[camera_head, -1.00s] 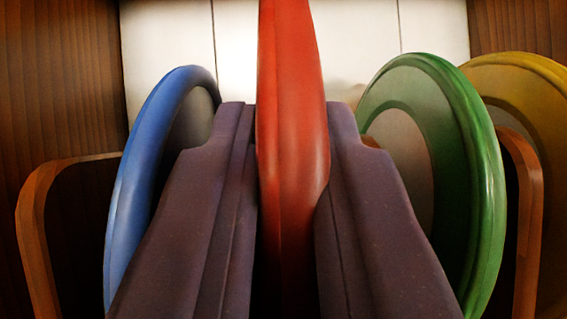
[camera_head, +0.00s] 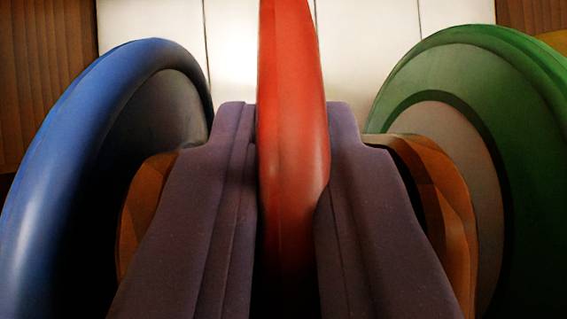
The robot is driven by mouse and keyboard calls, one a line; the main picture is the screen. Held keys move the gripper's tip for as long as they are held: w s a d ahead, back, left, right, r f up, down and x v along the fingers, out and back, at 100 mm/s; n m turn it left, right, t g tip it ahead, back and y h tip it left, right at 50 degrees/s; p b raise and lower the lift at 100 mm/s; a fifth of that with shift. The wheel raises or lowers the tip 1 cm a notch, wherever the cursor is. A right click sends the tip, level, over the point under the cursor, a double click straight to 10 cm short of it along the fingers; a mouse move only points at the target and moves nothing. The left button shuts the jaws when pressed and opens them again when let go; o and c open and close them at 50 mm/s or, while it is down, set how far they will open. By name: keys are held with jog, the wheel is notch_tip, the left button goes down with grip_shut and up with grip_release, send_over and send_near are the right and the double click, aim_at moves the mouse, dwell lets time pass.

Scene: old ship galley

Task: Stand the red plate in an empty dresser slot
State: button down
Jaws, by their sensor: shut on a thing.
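The red plate (camera_head: 292,110) is seen edge-on and upright in the middle of the view. My gripper (camera_head: 290,150) is shut on it, one dark finger on each side. A blue plate (camera_head: 50,180) stands on edge to the left of my gripper. A green plate (camera_head: 530,150) stands on edge to the right. Curved wooden dividers of the dresser show beside my fingers, one at the left (camera_head: 143,205) and one at the right (camera_head: 450,215). The red plate is between these two dividers in the picture. Its lower edge is hidden, so I cannot tell whether it touches the dresser.
A pale panelled back wall (camera_head: 365,50) is behind the plates. Brown wood (camera_head: 45,70) flanks it at the left. A sliver of a yellow plate (camera_head: 555,40) shows at the right edge. The blue and green plates leave only narrow room beside my fingers.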

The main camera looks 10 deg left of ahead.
dwell(0.3)
jog(key=shift+w+a+f+b, duration=0.1)
jog(key=shift+w+f+b, duration=0.05)
jog(key=shift+f+b, duration=0.45)
jog(key=c, duration=1)
grip_release()
jog(key=shift+f, duration=0.1)
jog(key=shift+o, duration=0.2)
jog(key=shift+f, duration=0.1)
jog(key=shift+v, duration=2.6)
